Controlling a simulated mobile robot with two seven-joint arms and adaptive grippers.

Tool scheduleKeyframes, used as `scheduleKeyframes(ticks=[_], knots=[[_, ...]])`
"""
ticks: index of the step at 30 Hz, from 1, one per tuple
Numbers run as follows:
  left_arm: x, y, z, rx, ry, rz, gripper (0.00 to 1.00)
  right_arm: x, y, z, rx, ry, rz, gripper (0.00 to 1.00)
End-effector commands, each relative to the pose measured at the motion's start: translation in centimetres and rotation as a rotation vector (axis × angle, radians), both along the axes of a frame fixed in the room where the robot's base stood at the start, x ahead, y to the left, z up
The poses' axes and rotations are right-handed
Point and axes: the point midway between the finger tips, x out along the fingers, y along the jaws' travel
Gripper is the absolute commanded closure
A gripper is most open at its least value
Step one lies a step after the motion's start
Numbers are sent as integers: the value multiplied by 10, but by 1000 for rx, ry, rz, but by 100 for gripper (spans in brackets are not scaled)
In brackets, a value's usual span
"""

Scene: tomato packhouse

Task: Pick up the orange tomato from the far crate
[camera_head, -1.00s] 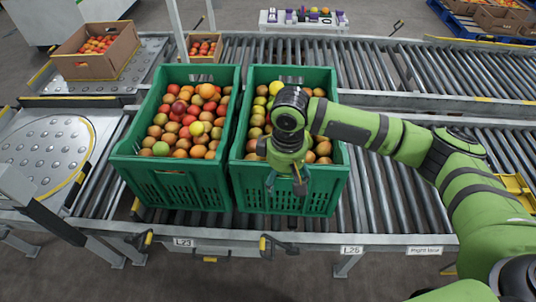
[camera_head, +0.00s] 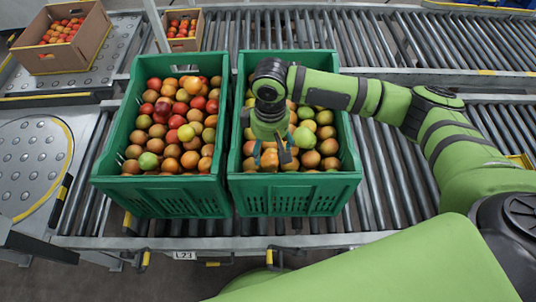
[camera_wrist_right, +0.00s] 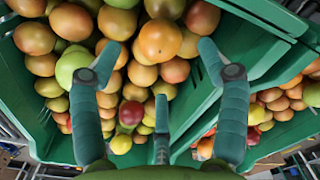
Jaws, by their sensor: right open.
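Two green crates of mixed tomatoes stand side by side on the roller conveyor, a left crate (camera_head: 160,197) and a right crate (camera_head: 296,196). My right gripper (camera_head: 273,158) is open and empty, pointing down over the front part of the right crate. In the right wrist view, its fingers (camera_wrist_right: 158,62) are spread above tomatoes. An orange tomato (camera_wrist_right: 160,40) lies between and just beyond the fingertips, near the crate wall. An orange tomato (camera_head: 268,160) also shows between the fingers in the head view; I cannot tell whether they are the same. My left gripper is out of view.
Green, yellow and red tomatoes surround the orange one, including a green tomato (camera_wrist_right: 72,68) beside one finger. The crate wall (camera_wrist_right: 262,45) rises close to another finger. Cardboard boxes of tomatoes (camera_head: 62,62) stand at the back left. Bare rollers (camera_head: 385,185) lie right of the crates.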

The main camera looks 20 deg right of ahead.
Motion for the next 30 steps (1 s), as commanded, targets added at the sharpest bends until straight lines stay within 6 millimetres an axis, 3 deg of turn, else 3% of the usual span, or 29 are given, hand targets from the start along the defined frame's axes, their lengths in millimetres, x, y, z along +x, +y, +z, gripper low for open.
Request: scheduleKeyframes(ticks=[7, 17, 18, 22, 30], knots=[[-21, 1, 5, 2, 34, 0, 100, -2, 3, -36, -2, 1, -1, 24], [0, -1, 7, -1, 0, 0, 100, -2, 4, -47, 0, -1, 0, 24], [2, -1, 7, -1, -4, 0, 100, -2, 4, -47, 0, -1, 0, 28], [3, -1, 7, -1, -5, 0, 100, -2, 4, -47, -1, -2, 0, 65], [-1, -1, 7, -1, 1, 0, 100, -2, 4, -46, -1, -2, 0, 68]])
